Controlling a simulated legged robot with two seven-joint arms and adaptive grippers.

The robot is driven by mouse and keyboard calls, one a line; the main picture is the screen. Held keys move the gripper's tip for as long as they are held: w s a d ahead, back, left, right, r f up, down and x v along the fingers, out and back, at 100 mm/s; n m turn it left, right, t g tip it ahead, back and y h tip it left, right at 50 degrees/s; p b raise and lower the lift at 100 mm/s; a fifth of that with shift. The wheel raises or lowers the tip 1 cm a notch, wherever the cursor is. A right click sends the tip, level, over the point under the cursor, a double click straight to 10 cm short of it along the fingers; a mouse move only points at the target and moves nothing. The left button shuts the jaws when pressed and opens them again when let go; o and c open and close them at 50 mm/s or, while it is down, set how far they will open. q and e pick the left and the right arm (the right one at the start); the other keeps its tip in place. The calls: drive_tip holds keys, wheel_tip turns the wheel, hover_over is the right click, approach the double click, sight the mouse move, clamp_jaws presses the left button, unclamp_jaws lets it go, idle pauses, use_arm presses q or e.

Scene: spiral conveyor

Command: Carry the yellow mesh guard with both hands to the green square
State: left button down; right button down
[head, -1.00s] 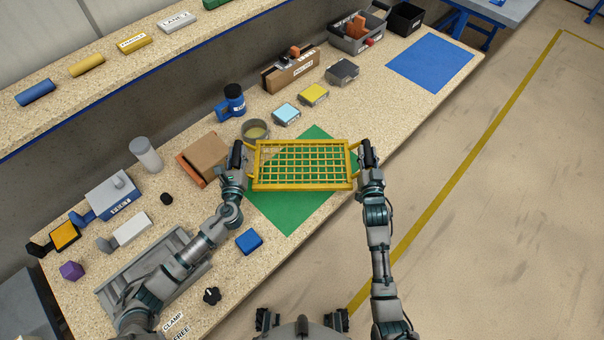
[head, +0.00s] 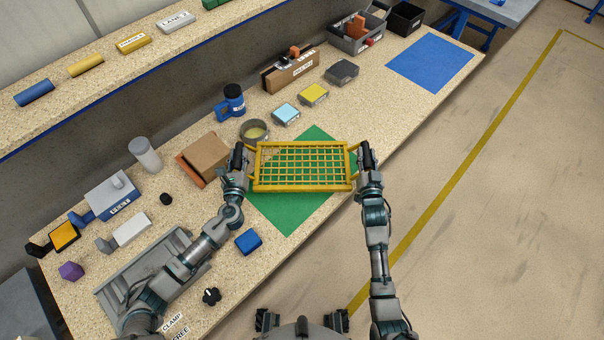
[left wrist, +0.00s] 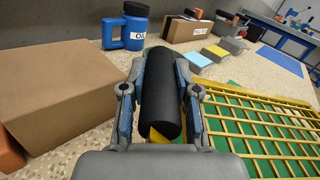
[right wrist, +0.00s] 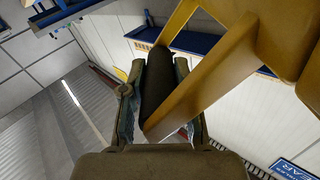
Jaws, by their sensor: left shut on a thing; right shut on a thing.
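The yellow mesh guard (head: 303,188) is held between my two grippers, over the green square (head: 292,219) on the bench. The guard covers the middle of the square; green shows through the mesh and past its near and far sides. My left gripper (head: 240,160) is shut on the guard's black left handle grip, which fills the jaws in the left wrist view (left wrist: 160,95). My right gripper (head: 366,157) is shut on the right handle; its dark grip shows in the right wrist view (right wrist: 157,90). Whether the guard touches the bench cannot be told.
A metal bowl (head: 254,130) stands just behind the guard's left corner. A cardboard box (head: 205,157) is left of my left gripper. Bare bench lies toward the blue square (head: 430,62).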

use_arm(q)
drive_tip(key=shift+w+a+f, duration=0.1)
drive_tip(key=shift+a+f, duration=0.2)
drive_tip(key=shift+f, duration=0.3)
use_arm(e)
drive_tip(key=shift+d+f, duration=0.25)
drive_tip(key=shift+f, duration=0.35)
use_arm(q)
drive_tip(key=c, duration=1)
unclamp_jaws()
use_arm(e)
drive_tip(key=c, duration=1)
unclamp_jaws()
drive_tip(key=shift+f, duration=0.1)
use_arm(q)
drive_tip(key=shift+o, duration=0.7)
use_arm(e)
drive_tip(key=shift+o, duration=0.7)
use_arm(q)
drive_tip(key=shift+d, duration=0.15)
use_arm(e)
drive_tip(key=shift+a, duration=0.15)
use_arm(q)
drive_tip(key=shift+f, duration=0.1)
